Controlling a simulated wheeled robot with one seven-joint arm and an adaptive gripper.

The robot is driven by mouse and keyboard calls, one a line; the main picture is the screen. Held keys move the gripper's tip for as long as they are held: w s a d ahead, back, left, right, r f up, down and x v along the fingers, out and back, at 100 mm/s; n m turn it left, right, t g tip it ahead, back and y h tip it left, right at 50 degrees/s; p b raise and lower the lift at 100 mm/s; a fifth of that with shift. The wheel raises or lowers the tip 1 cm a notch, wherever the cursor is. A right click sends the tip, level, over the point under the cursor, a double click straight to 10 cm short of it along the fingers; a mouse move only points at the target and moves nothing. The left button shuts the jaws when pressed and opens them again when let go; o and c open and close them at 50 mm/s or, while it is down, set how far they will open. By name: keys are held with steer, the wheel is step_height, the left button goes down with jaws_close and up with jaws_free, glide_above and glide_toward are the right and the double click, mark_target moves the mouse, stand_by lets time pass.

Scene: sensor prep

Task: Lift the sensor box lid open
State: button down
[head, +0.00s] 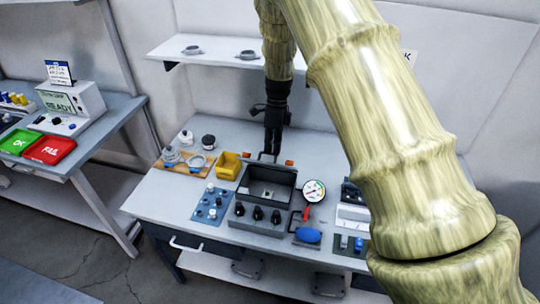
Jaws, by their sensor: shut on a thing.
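The sensor box (237,219) stands on the white table in the head view, with several black knobs along its grey front. Its dark inside shows, with a small pale part (268,193) on its floor. The dark lid (270,173) appears to stand raised at the back of the box. My gripper (269,157) points down from above at the lid's upper edge and is shut on it. The fingertips are small and dark, so the exact contact is hard to make out.
A yellow bin (229,166) and a wooden tray (170,166) lie left of the box. A round gauge (314,190) and a blue bulb (308,235) are to its right. A shelf (166,50) hangs behind. My arm hides the right side.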

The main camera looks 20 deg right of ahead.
steer(key=shift+w+d+f, duration=0.35)
steer(key=shift+w+d, duration=0.35)
steer(key=shift+w, duration=0.1)
steer(key=shift+w+d+f, duration=0.1)
steer(key=shift+w+d, duration=0.6)
steer(key=shift+w, duration=0.25)
steer(key=c, duration=1.7)
jaws_free()
steer(key=o, duration=0.9)
steer(key=shift+w+d+f, duration=0.2)
steer(key=shift+w+f, duration=0.25)
steer(key=shift+w, duration=0.2)
steer(key=shift+s+r, duration=0.15)
steer(key=shift+r, duration=0.25)
steer(key=c, duration=0.3)
steer(key=shift+c, duration=0.2)
